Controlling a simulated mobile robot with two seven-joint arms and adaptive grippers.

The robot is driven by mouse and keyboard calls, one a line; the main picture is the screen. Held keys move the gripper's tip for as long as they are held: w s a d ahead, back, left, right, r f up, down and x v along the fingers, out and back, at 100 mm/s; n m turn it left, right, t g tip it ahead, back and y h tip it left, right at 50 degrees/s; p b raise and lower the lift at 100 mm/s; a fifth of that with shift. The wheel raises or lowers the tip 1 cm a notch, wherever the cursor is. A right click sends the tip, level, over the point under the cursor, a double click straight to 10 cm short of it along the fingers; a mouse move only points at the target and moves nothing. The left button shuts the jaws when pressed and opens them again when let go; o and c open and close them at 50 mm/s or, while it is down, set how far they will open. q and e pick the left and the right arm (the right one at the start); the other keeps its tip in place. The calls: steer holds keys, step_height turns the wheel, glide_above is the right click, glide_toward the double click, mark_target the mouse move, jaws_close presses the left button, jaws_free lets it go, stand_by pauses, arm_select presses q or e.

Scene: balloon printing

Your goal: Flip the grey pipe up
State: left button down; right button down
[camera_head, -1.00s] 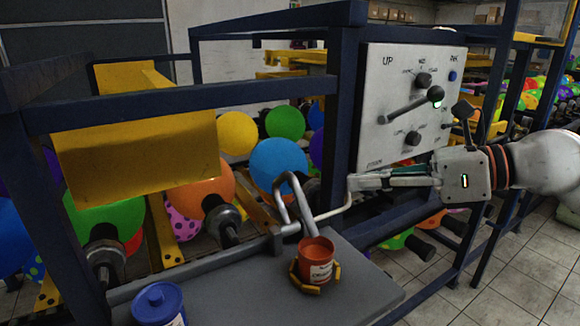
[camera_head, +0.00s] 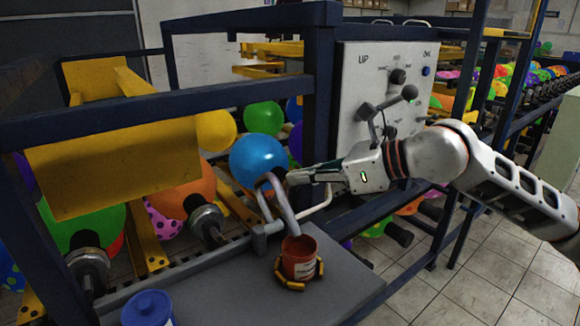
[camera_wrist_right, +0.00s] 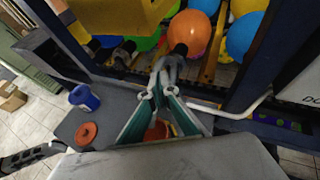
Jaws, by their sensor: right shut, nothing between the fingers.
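The grey pipe (camera_head: 284,205) is a bent tube at the back edge of the grey table. It arches over, and its lower end hangs down into the red can (camera_head: 299,262). The pipe also shows in the right wrist view (camera_wrist_right: 162,68), just beyond my fingertips. My right gripper (camera_head: 290,178) is shut and empty, with its tips beside the top bend of the pipe. I cannot tell whether they touch it. In the right wrist view my fingers (camera_wrist_right: 159,92) partly hide the can (camera_wrist_right: 158,132).
The grey table (camera_head: 225,290) also carries a blue container (camera_head: 147,308). An orange lid (camera_wrist_right: 86,133) shows in the right wrist view. A blue frame post (camera_head: 322,90) and control panel (camera_head: 365,75) stand behind my arm.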

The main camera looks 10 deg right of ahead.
arm_select(q)
steer(key=shift+w+r+p, duration=0.15)
steer(key=shift+r+p, duration=0.15)
steer(key=shift+r, duration=0.3)
arm_select(e)
steer(key=shift+w+a+r, duration=0.2)
steer(key=shift+w+a, duration=0.6)
steer(key=shift+a, duration=0.1)
